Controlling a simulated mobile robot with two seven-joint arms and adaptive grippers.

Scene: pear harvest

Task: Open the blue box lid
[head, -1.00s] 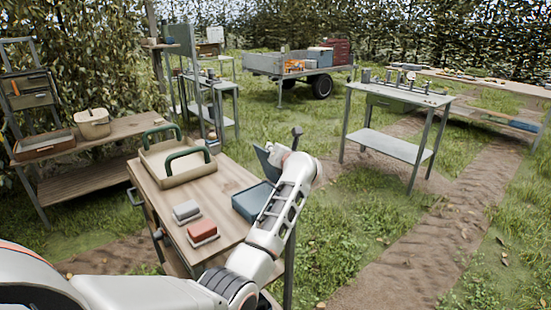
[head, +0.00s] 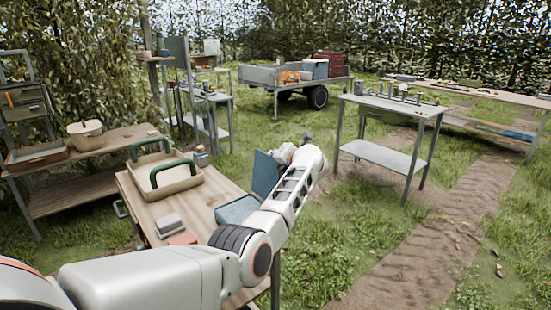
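The blue box (head: 236,209) sits on the right side of the wooden workbench, partly hidden behind my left arm. Its blue lid (head: 265,172) stands up steeply from the far right side of the box, so the box is open. My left arm reaches in from the lower left and passes in front of the box. My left gripper (head: 289,153) is at the far end of the arm, just right of the lid. The wrist hides most of its fingers, and I cannot tell whether it touches the lid. My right gripper is out of view.
On the workbench (head: 190,205) are a tan tray (head: 180,186) with green handles, a grey block (head: 169,224) and a red block (head: 183,239), partly hidden by my arm. A grey metal table (head: 385,155) stands to the right. Grass lies between them.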

